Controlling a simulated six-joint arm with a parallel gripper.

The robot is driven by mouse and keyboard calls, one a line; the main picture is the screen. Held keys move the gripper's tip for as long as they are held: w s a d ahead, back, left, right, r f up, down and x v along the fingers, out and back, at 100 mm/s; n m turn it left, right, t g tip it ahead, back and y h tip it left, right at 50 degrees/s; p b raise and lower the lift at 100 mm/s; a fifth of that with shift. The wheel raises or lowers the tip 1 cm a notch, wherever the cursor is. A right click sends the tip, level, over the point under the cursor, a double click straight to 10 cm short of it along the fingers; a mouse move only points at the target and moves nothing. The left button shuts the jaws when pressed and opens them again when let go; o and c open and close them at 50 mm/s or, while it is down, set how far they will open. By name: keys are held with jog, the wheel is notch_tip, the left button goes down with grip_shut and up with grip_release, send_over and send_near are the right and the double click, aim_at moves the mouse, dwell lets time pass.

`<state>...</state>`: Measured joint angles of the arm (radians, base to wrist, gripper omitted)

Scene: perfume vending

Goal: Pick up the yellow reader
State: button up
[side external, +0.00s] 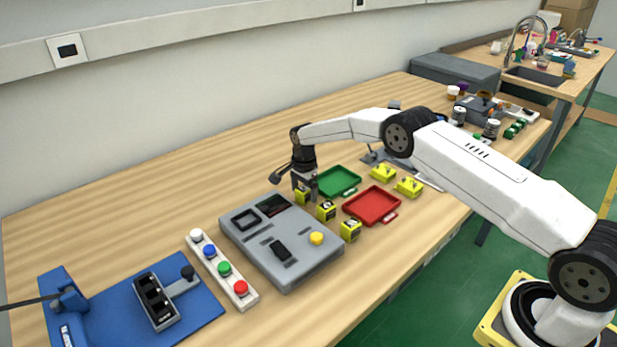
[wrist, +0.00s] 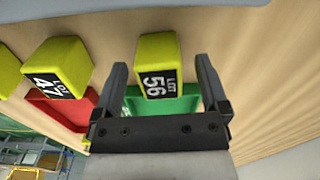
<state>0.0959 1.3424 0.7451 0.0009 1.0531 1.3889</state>
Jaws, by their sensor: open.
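Several small yellow blocks with dark labels stand on the wooden table; I cannot tell which yellow thing is the reader. One yellow block labelled LOT 56 (wrist: 158,54) shows between the fingers of my gripper (wrist: 160,66) in the wrist view. The fingers are open, with a gap visible on each side of it. In the side view my gripper (side external: 303,184) points down over this block (side external: 302,198) and partly hides it. A second yellow block (side external: 326,211), labelled 47 in the wrist view (wrist: 58,67), and a third yellow block (side external: 350,230) stand toward the front.
A grey device (side external: 262,245) with a yellow button stands just left of the blocks. A green tray (side external: 351,189) and a red tray (side external: 372,219) lie to their right. Two other yellow items (side external: 383,173) (side external: 408,187) sit beyond. A button strip (side external: 222,269) is at left.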

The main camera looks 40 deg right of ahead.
aim_at(304, 188)
grip_shut()
jog(key=shift+r, duration=0.15)
jog(key=shift+r, duration=1.4)
jog(key=shift+s+r, duration=0.6)
jog(key=shift+r, duration=0.2)
jog(key=s+a+r, duration=0.1)
jog(key=s+r, duration=0.7)
jog(key=s, duration=0.4)
jog(key=shift+s+r, duration=0.2)
jog(key=shift+s, duration=0.15)
jog(key=shift+w+a, duration=0.1)
